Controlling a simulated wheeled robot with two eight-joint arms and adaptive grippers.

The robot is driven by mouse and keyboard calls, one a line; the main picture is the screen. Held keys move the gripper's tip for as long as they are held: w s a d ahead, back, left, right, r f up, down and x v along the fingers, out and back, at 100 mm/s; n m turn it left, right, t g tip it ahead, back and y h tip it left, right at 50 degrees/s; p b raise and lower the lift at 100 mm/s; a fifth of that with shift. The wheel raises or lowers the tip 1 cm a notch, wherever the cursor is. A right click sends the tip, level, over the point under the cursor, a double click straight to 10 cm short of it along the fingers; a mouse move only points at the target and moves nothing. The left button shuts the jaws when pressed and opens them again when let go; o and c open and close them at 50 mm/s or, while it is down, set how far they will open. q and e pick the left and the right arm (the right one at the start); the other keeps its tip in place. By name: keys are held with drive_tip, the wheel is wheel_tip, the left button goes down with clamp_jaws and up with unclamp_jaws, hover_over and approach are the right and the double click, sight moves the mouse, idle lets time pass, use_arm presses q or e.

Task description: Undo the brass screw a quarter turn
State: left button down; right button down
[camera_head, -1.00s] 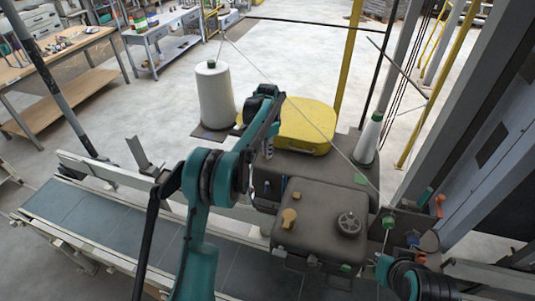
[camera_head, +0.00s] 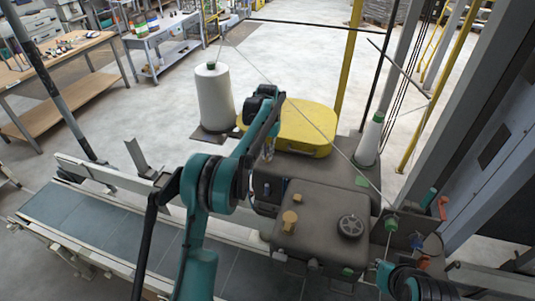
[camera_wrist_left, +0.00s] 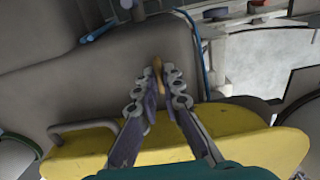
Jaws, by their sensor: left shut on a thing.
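In the left wrist view, a small brass-coloured piece (camera_wrist_left: 157,66), which looks like the brass screw, stands between the tips of my left gripper (camera_wrist_left: 158,82). The jaws are shut on it, and they partly cover it. It is over the dark grey machine body (camera_wrist_left: 85,80), beyond a yellow cover (camera_wrist_left: 75,150). In the head view my left gripper (camera_head: 268,152) points down beside the yellow cover (camera_head: 305,130), and its tips are hard to make out. A larger brass-coloured knob (camera_head: 290,220) sits apart on the nearer grey housing. My right gripper is not in view.
A black handwheel (camera_head: 351,226) is beside the knob. A white thread cone (camera_head: 214,98) stands behind, and a thinner cone (camera_head: 370,138) stands to the right. Thread runs across above the machine. A conveyor (camera_head: 90,225) lies at the left. A blue cable (camera_wrist_left: 197,40) passes close to my left gripper.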

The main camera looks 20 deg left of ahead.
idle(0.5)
use_arm(q)
drive_tip(key=c, duration=1.7)
unclamp_jaws()
wheel_tip(320, 180, up, 12)
drive_tip(key=shift+r, duration=0.1)
